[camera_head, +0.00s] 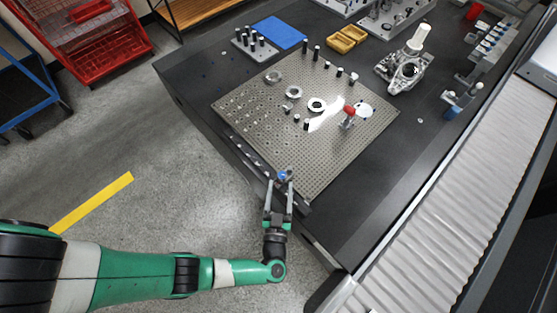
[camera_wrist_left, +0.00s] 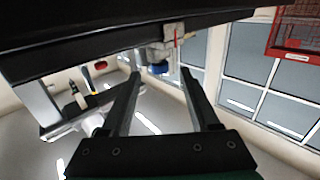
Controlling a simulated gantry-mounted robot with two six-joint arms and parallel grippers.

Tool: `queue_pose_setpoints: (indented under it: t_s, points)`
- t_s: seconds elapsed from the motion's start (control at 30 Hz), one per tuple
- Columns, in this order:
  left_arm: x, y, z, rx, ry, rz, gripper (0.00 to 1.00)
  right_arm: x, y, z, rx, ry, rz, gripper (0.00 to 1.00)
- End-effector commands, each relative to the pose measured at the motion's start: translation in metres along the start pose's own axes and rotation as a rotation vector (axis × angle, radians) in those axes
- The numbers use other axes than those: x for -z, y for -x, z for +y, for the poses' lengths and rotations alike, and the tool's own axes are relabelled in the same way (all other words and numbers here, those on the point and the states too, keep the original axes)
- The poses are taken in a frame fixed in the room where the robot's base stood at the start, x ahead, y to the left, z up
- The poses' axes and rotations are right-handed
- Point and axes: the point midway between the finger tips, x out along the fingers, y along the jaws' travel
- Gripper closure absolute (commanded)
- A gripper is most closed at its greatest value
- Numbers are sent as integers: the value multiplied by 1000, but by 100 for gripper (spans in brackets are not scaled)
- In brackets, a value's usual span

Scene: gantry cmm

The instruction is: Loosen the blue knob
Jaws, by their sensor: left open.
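The blue knob (camera_head: 282,175) is small and sits at the front edge of the dark table, below the perforated plate's near corner. In the left wrist view the blue knob (camera_wrist_left: 158,68) hangs under a pale metal fitting (camera_wrist_left: 174,38), between the fingertips in the picture. My left gripper (camera_head: 280,179) is open, with one finger on each side of the knob in the head view. In the left wrist view its fingers (camera_wrist_left: 161,76) are wide apart, with visible gaps to the knob. How deep the knob lies between them is hard to tell. My right gripper is not in view.
The perforated plate (camera_head: 250,120) carries rings, dark pins and a red-topped piece (camera_head: 349,110). A blue mat (camera_head: 279,33), a yellow tray (camera_head: 347,39) and a metal casting (camera_head: 403,68) lie behind.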

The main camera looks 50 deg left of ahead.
Motion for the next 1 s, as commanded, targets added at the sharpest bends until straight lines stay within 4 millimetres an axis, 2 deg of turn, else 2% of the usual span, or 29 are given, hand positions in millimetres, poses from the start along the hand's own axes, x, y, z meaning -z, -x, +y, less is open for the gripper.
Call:
queue_pose_setpoints:
  t_s: [0.03,0.2,0.33,0.5,0.8,0.87,0.97,1.0]
  points:
    - [2,13,2,-9,-1,0,38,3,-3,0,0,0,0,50]
    - [2,54,2,-8,-1,1,38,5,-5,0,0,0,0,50]
    - [1,74,2,-5,1,0,38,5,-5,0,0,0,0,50]
    - [1,83,0,0,0,2,38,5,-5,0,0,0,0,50]
    - [3,82,2,-8,-30,10,38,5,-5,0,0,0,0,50]
    - [16,83,11,-44,-41,69,38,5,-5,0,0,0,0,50]
    - [61,93,36,-144,-38,260,38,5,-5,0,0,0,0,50]
    - [86,102,48,-192,-30,365,38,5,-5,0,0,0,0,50]
